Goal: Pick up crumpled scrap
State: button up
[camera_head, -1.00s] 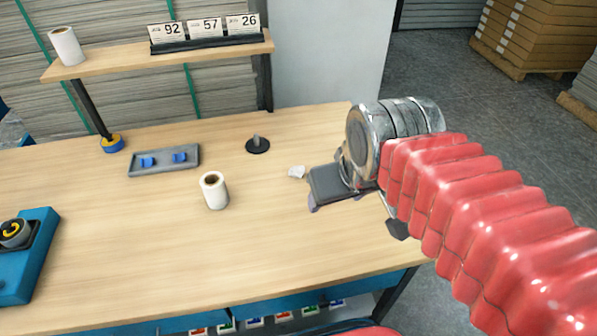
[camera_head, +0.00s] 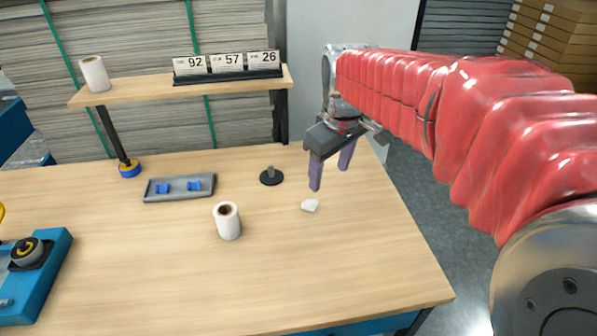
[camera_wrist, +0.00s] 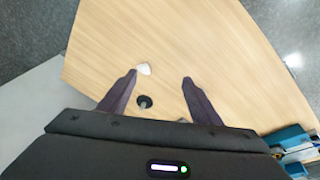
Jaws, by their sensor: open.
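The crumpled scrap (camera_head: 310,205) is a small white piece lying on the wooden table (camera_head: 330,265), right of the white roll. It also shows in the wrist view (camera_wrist: 144,69), just beyond the left fingertip. My gripper (camera_head: 331,178) is open and empty, with its dark purple fingers pointing down above the table. In the head view it hangs above and slightly right of the scrap, apart from it. In the wrist view both fingers (camera_wrist: 160,77) show with a wide gap between them.
A black disc with a peg (camera_head: 271,177) stands left of my gripper. A white roll (camera_head: 228,221), a grey tray with blue pieces (camera_head: 180,188) and a blue device (camera_head: 35,270) stand further left. A shelf (camera_head: 150,90) holds another roll (camera_head: 95,74) and number cards (camera_head: 227,65). The front right tabletop is clear.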

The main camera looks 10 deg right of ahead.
jog(key=w+f+n+g, duration=0.25)
jog(key=w+f, duration=0.35)
jog(key=w, duration=0.5)
jog(key=n, duration=0.4)
send_over(311, 201)
notch_tip(311, 201, down, 8)
jog(key=shift+r, duration=0.15)
jog(key=shift+s, duration=0.1)
notch_tip(311, 201, down, 9)
jog(key=shift+a+r, duration=0.1)
jog(key=shift+r, duration=0.1)
jog(key=shift+f, duration=2.6)
jog(key=shift+c, duration=0.6)
jog(key=c, duration=1)
